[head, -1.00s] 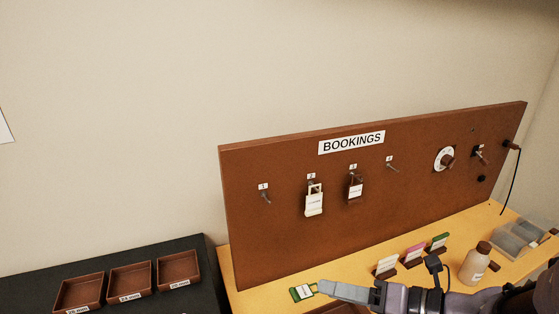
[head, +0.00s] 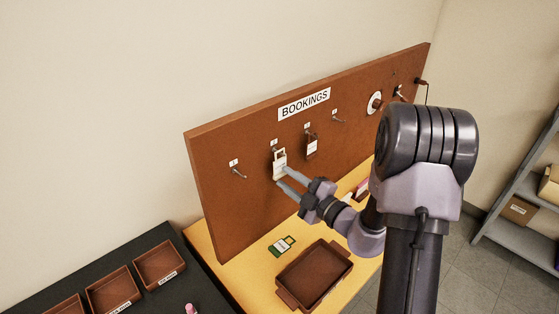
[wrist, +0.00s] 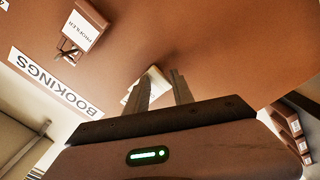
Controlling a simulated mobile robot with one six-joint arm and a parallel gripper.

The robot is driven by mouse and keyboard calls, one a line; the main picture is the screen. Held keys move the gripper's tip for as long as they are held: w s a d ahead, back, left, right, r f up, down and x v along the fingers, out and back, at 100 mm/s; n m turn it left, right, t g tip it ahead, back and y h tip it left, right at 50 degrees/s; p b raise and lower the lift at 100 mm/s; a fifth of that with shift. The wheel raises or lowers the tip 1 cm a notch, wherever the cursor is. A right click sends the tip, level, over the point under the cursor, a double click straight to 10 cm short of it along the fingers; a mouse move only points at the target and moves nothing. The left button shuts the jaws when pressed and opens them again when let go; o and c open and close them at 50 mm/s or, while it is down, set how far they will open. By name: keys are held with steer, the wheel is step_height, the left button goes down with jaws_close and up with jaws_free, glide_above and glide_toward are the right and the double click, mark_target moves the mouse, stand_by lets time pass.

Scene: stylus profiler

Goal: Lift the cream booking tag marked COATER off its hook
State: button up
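The cream tag (head: 279,158) hangs on the second hook of the brown bookings board (head: 225,190); its lettering is too small to read. In the wrist view the cream tag (wrist: 152,77) is partly hidden behind my fingers. My gripper (head: 281,176) reaches up to the tag's lower part from the front right. Its two fingers are apart, and one overlaps the tag's lower edge in the head view. In the wrist view my gripper (wrist: 162,80) shows a gap between the fingers. I cannot tell whether a finger touches the tag.
A brown tag (head: 311,146), reading PROFILER in the wrist view, hangs on the third hook. Hooks one (head: 238,173) and four (head: 338,118) are bare. Below lie a green-edged card (head: 282,246) and a brown tray (head: 290,297). More brown trays stand on the dark bench (head: 200,290).

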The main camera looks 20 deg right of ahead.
steer(key=shift+w+a, duration=0.3)
steer(key=shift+w, duration=0.25)
steer(key=shift+p, duration=0.55)
jaws_close()
steer(key=shift+s+r, duration=0.1)
steer(key=shift+r, duration=0.1)
stand_by(1.0)
